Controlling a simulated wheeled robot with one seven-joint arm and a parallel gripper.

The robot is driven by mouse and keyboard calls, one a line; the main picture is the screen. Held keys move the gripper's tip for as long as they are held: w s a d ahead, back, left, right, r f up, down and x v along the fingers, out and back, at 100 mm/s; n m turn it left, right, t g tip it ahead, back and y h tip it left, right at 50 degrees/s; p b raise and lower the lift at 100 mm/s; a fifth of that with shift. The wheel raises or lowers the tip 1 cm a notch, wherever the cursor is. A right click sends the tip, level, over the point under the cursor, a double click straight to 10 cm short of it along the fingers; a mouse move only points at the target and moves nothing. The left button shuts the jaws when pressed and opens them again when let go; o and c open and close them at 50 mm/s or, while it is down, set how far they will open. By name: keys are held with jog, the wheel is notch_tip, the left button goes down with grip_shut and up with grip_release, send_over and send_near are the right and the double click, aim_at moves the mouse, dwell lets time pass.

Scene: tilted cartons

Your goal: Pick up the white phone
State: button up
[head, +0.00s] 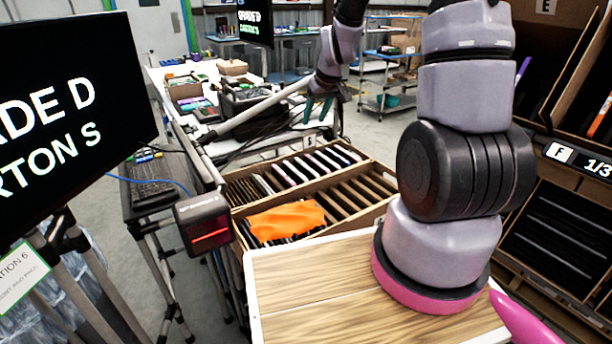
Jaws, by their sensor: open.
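My gripper (319,108), with teal fingers, is open and hangs above the far end of the cartons, pointing down. No phone shows between its fingers. Below it, a brown carton (374,212) with dividers holds several thin phones standing on edge in rows. Some phone edges (283,174) look pale, others dark. I cannot tell which one is the white phone at this size. An orange cloth (287,220) lies over the near left part of the carton and hides what is under it.
A wooden-topped table (300,282) stands in front, mostly bare left of my arm's base. A scanner (205,221) with a red window and a black screen (68,110) stand at left. Shelved cartons (562,240) rise close on the right. A cluttered bench (165,88) lies behind.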

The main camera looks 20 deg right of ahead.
jog(key=n, duration=0.1)
send_near(306, 166)
jog(key=x, duration=0.9)
jog(key=shift+d, duration=0.1)
grip_shut()
